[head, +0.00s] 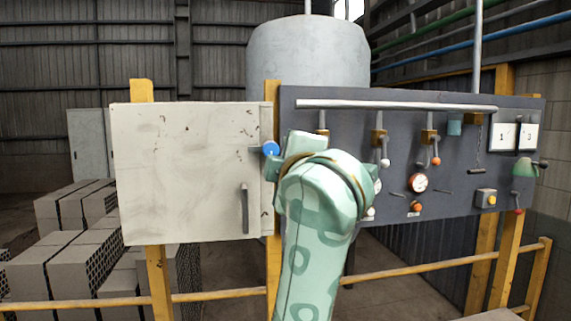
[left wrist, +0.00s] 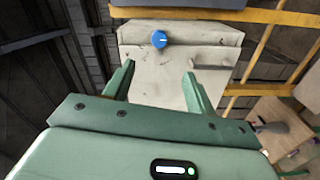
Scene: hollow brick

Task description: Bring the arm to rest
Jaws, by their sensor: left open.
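My left arm rises from the bottom middle of the head view, and its wrist covers part of the dark panel. My left gripper (left wrist: 159,72) is open in the left wrist view, with nothing between its two green fingers. Its fingers cannot be made out in the head view. A pale, scuffed cabinet (head: 185,170) with a grey vertical handle (head: 245,208) appears shut. A round blue knob (head: 270,148) is at its right side, just left of my wrist. The knob (left wrist: 160,39) also shows beyond the fingertips in the left wrist view, apart from them.
A dark control panel (head: 455,150) with levers, gauges and buttons stands to the right. A yellow rail (head: 215,294) crosses in front. Hollow bricks (head: 75,255) are stacked at the left. A large grey tank (head: 307,58) stands behind.

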